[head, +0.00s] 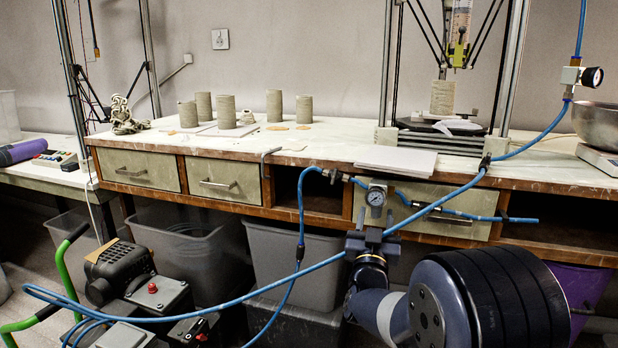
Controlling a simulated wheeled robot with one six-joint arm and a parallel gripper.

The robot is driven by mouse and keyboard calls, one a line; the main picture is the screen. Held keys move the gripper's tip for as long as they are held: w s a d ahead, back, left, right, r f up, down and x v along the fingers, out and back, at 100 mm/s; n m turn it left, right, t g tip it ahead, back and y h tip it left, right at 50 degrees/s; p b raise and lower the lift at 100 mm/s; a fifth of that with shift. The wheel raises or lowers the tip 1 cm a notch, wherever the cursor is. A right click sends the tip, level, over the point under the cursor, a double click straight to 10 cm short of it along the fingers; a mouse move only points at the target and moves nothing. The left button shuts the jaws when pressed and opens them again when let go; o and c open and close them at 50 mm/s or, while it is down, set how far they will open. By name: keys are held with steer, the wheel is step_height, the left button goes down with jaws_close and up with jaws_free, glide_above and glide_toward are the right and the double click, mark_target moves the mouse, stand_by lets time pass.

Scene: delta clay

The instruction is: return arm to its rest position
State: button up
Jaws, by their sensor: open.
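My arm comes in at the lower right of the head view, with a large dark joint nearest the camera and a pale link leading left from it. My gripper (372,238) is at the far end of this arm, small and dark, in front of the workbench (330,148) and just below the round pressure gauge (376,197). It is open, and I see nothing held in it. Its fingertips are small and partly hard to make out against the dark parts behind. I cannot tell its exact distance from the bench front.
Blue hoses (430,217) cross close by my gripper. A compressor (135,285) with a green handle stands lower left. Grey bins (300,265) sit under the bench. Several clay cylinders (226,112) and a delta printer's clay print (442,98) stand on top.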

steer(key=shift+d+r+n+y+p, duration=0.1)
steer(key=shift+d+n+y+p, duration=0.1)
steer(key=shift+n+y+p, duration=0.95)
steer(key=shift+d+n+y+p, duration=0.15)
steer(key=shift+n+y+p, duration=0.25)
steer(key=shift+y, duration=1.3)
steer(key=shift+d+r+n+y+p, duration=0.1)
steer(key=shift+d+n+y+p, duration=0.1)
steer(key=shift+n+y+p, duration=0.9)
steer(key=shift+s+f+y+p, duration=0.15)
steer(key=shift+y+p, duration=0.2)
steer(key=shift+y, duration=0.7)
steer(key=v, duration=0.6)
steer(key=shift+f, duration=0.2)
steer(key=shift+s, duration=0.15)
